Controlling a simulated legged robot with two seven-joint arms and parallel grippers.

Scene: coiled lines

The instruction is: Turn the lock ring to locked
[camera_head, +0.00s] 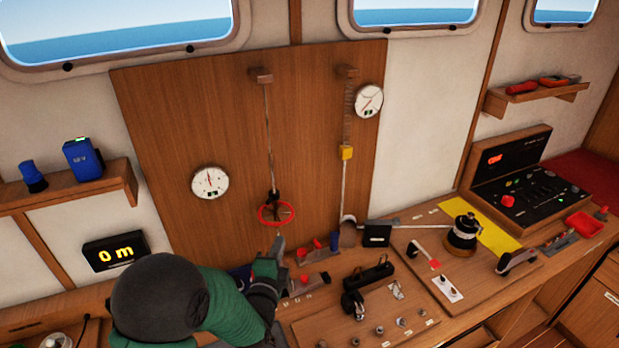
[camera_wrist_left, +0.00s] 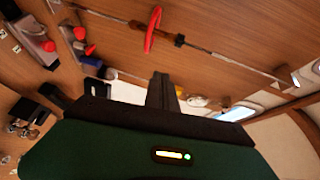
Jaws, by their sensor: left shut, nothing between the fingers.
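A red ring (camera_head: 277,214), like a small handwheel, sits at the lower end of a thin rod on the wooden wall panel. My right gripper is in neither view.
Red-handled fittings (camera_head: 318,250) stand on the bench close to my left gripper. A winch (camera_head: 463,232) and a control box (camera_head: 520,180) are farther right.

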